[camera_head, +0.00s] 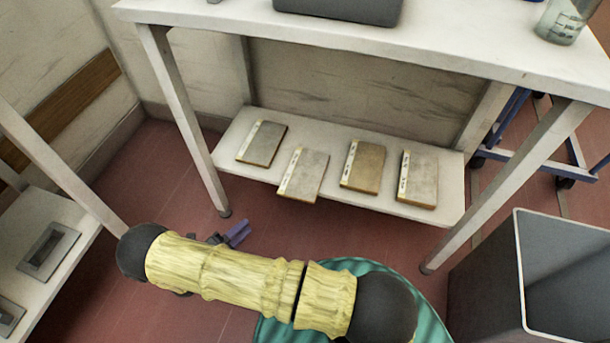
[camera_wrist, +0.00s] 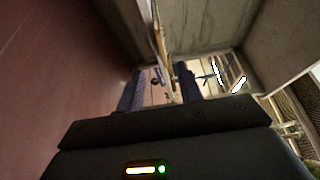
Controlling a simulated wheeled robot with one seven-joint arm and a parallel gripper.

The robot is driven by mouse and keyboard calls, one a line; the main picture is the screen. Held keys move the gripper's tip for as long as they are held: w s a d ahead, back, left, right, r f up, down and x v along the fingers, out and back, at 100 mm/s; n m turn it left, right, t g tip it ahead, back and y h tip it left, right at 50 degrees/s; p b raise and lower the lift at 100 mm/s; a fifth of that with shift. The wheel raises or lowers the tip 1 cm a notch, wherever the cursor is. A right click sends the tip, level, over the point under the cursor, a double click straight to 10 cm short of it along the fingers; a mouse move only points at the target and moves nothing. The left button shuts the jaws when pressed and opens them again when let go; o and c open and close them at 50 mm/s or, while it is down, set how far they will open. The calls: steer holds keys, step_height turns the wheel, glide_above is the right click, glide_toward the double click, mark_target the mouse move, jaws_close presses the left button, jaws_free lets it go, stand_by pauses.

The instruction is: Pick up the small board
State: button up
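Several small flat boards lie in a row on the low white shelf (camera_head: 232,162) under a table. Each has a pale strip along its left edge. The second from the left, a grey-tan board (camera_head: 304,175), sticks out past the shelf's front edge. The others are a grey board (camera_head: 264,144), a browner board (camera_head: 365,167) and a grey-tan board (camera_head: 420,178). My gripper (camera_head: 240,233) is in front of the shelf, left of the overhanging board and apart from it. In the wrist view its purple fingers (camera_wrist: 160,88) are open. A thin tan-edged slab (camera_wrist: 160,40) shows between them; I cannot tell which thing it is.
The white table (camera_head: 450,56) above has a dark grey case (camera_head: 345,8) and a glass beaker (camera_head: 563,22). Its legs flank the shelf. A grey bin (camera_head: 560,270) stands at right. Another white shelf (camera_head: 60,205) is at left.

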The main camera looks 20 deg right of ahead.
steer(key=b, duration=0.5)
glide_toward(283, 192)
steer(key=x, duration=0.4)
steer(key=shift+d+f, duration=0.2)
steer(key=shift+d, duration=0.2)
steer(key=shift+w+d, duration=0.1)
steer(key=b+x, duration=0.2)
steer(key=x, duration=0.1)
steer(key=b+x, duration=0.1)
steer(key=shift+w+d+f, duration=0.1)
steer(key=shift+w+f, duration=0.2)
steer(key=shift+w+d+r, duration=0.1)
steer(key=shift+d, duration=0.15)
steer(key=shift+r, duration=0.1)
jaws_close()
